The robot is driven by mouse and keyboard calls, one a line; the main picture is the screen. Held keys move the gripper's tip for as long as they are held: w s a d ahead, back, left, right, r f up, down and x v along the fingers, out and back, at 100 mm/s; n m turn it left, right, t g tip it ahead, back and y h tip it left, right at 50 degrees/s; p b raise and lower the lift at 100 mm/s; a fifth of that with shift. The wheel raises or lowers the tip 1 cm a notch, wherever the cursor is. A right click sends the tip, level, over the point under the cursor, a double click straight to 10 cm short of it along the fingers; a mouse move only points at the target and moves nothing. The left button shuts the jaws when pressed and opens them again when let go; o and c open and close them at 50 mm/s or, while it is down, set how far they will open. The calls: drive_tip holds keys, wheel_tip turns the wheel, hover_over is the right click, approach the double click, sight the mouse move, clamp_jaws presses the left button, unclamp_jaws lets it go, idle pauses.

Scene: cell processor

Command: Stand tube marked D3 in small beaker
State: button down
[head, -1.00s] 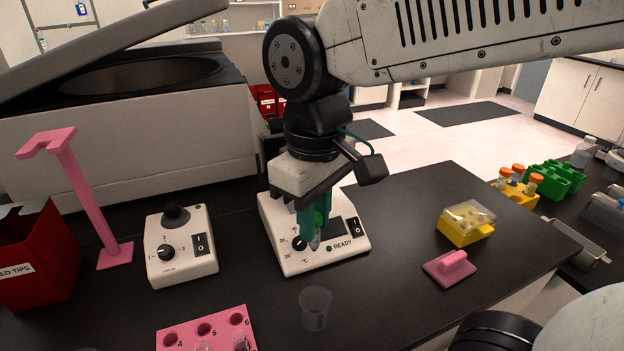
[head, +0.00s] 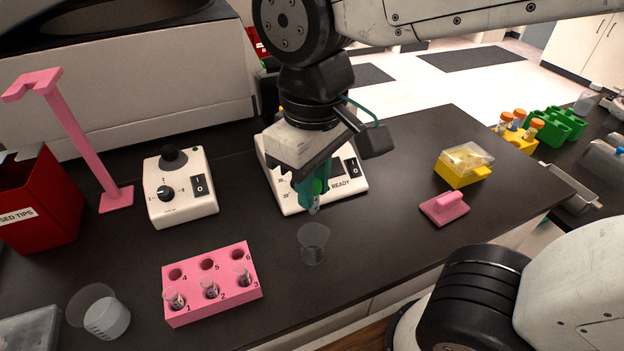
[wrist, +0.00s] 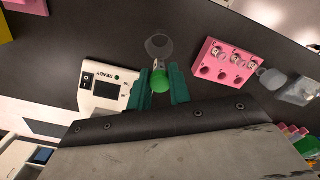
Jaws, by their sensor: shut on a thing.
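My gripper (head: 312,190) is shut on a small clear tube with a green cap (wrist: 160,82). In the head view the tube (head: 315,206) hangs below the teal fingers, roughly upright; no marking on it is readable. A small clear beaker (head: 313,243) stands on the black bench just below and in front of the tube. In the wrist view the beaker (wrist: 158,44) shows just past the cap. The tube tip looks above the beaker rim or just behind it; I cannot tell which.
A pink rack (head: 212,285) holds several tubes left of the beaker. A white heater marked READY (head: 345,190) is behind the gripper. A pink block (head: 444,208) and yellow box (head: 463,166) are at right.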

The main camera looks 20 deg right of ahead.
sight(313, 215)
drive_tip(key=shift+f, duration=2.65)
